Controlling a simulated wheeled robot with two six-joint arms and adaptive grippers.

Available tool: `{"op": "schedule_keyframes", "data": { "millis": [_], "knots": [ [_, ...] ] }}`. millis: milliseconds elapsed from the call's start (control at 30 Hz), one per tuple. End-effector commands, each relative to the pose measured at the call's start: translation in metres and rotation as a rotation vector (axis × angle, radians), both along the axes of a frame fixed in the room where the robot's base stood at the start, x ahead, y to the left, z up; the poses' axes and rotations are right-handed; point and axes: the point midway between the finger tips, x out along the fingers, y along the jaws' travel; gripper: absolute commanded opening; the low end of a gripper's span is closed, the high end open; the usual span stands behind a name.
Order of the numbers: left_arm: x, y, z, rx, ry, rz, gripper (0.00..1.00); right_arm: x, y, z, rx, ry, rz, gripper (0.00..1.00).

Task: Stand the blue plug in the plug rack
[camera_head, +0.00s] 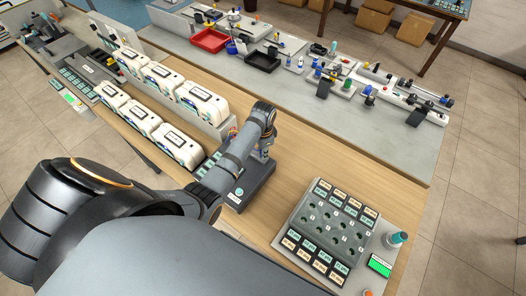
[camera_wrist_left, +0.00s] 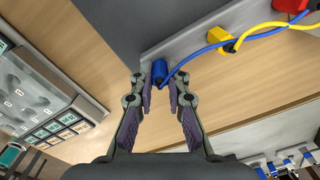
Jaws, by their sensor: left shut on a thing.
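The blue plug (camera_wrist_left: 160,72) is between the fingertips of my left gripper (camera_wrist_left: 160,92) in the left wrist view, with a blue cable running off to the right. It is at the near end of a light grey strip (camera_wrist_left: 192,44), which looks like the plug rack; I cannot tell whether the plug is seated in it or just over it. A yellow plug (camera_wrist_left: 221,38) and a red plug (camera_wrist_left: 290,5) are farther along the strip. In the head view my left gripper (camera_head: 263,151) points down beside the dark grey block; the blue plug is not clear there. My right gripper is not in view.
A dark grey block (camera_head: 254,188) stands close to my left gripper. White monitors (camera_head: 161,77) stand in rows to the left. A grey panel (camera_head: 333,237) with holes and labels lies at the right. Bare wood (camera_head: 350,165) separates it from the back bench.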

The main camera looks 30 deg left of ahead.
Motion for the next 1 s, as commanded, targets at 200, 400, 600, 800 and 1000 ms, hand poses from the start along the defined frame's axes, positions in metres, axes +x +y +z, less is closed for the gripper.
{"op": "schedule_keyframes", "data": {
  "millis": [200, 400, 600, 800, 1000],
  "knots": [
    [-0.0001, -0.0001, 0.0001, 0.0, 0.0, 0.0, 0.0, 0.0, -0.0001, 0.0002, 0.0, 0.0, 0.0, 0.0],
    [0.0001, -0.0001, -0.0006, 0.0, 0.0, 0.0, 0.0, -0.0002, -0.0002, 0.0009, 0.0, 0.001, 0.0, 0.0],
    [0.0, -0.0001, -0.0019, 0.0, 0.0, 0.0, 0.0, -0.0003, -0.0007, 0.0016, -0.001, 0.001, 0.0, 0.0],
    [-0.0003, -0.0002, -0.0033, 0.0, 0.001, 0.0, 0.17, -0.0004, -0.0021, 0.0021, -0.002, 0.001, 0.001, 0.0],
    [-0.0003, -0.0002, -0.0034, 0.0, 0.001, 0.0, 0.41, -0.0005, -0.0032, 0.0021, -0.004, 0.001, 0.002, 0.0]
  ]
}}
